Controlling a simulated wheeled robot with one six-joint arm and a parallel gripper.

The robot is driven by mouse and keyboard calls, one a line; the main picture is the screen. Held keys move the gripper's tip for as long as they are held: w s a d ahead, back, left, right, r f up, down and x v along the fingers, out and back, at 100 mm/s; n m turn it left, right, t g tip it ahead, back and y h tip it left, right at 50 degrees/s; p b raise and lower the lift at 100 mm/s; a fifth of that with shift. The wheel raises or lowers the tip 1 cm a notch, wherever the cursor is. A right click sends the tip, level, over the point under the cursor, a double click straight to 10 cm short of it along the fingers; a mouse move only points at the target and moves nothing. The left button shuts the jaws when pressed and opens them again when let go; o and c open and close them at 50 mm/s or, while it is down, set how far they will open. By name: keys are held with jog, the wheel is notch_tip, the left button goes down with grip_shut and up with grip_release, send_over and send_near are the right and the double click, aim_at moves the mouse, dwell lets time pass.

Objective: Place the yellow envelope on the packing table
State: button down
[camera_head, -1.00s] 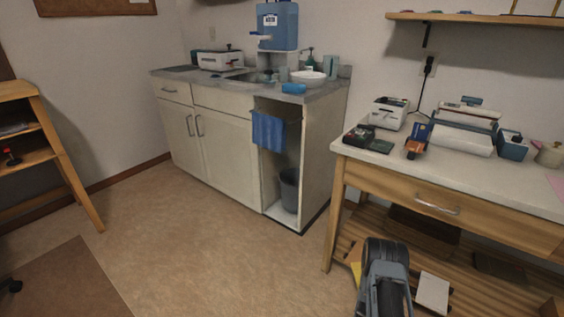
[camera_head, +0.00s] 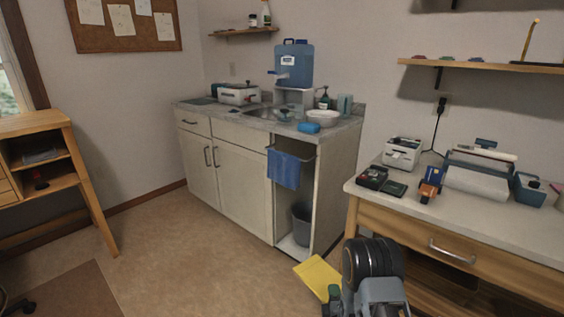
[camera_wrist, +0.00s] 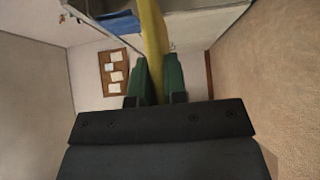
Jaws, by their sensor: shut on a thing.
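The yellow envelope (camera_head: 318,277) is off the floor in front of the sink cabinet, left of my arm. My gripper (camera_head: 333,294) is shut on its near edge; my arm hides part of the gripper. In the wrist view, the green fingers (camera_wrist: 159,78) pinch the envelope (camera_wrist: 153,38), seen nearly edge-on. What looks like the packing table (camera_head: 440,212), with a pale top and wooden drawer front, stands at the right. The envelope is left of it and apart from its top.
The tabletop holds a white label printer (camera_head: 402,153), a dark box (camera_head: 372,177), an orange-and-blue tape dispenser (camera_head: 431,184) and a paper roll (camera_head: 476,180). Its front strip is clear. The sink cabinet (camera_head: 228,170) stands behind the envelope. Open floor (camera_head: 170,250) lies left.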

jog(key=s+r+p, duration=0.3)
jog(key=r+p, duration=2.3)
jog(key=r, duration=0.3)
jog(key=shift+s+r, duration=0.2)
jog(key=shift+r, duration=0.05)
